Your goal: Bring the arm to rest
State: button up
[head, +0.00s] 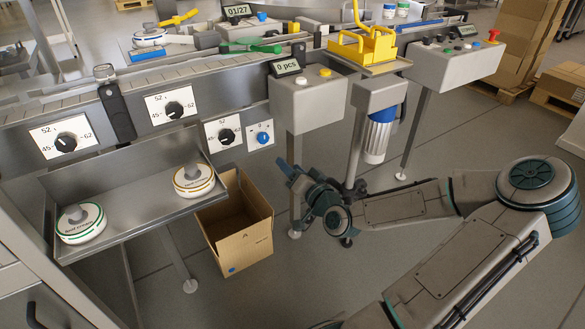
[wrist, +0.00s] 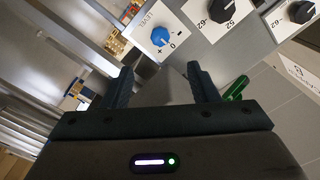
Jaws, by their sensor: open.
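My gripper (head: 289,168) is at the end of my arm in the head view, in front of the machine and right of the cardboard box (head: 258,236). In the wrist view my gripper (wrist: 160,78) has its two dark fingers apart, with nothing held between them. A blue level knob (wrist: 160,36) is beyond the fingers in the wrist view. The same blue knob (head: 262,137) is on the machine front in the head view. My arm stretches in from the right, bent at a large joint.
A metal shelf (head: 130,208) holds two round lidded tubs, one green-rimmed (head: 82,222), one yellow-rimmed (head: 194,180). A counter box (head: 308,100) and a yellow press part (head: 365,46) stand at the machine's right. Open floor lies below my arm.

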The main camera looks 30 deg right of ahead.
dwell(0.3)
jog(key=s+a+f+n+g+y+p, duration=0.15)
jog(key=s+a+n+g+p, duration=0.25)
jog(key=a+n+g+p, duration=0.5)
jog(key=s+a+r+g+p, duration=0.2)
jog(key=s+r+p, duration=0.3)
jog(key=r, duration=0.6)
jog(key=s+a+r+g+h+p, duration=0.1)
jog(key=s+a+r+p, duration=0.3)
jog(key=r, duration=0.7)
jog(key=s+a+r+m+g+h+p, duration=0.1)
jog(key=s+a+r+g+p, duration=0.2)
jog(key=s+r+p, duration=0.3)
jog(key=w+p+v, duration=0.1)
jog(key=p+v, duration=0.1)
jog(key=v, duration=0.3)
jog(key=shift+s+a+r, duration=0.15)
jog(key=shift+a+r, duration=0.1)
jog(key=shift+r, duration=0.2)
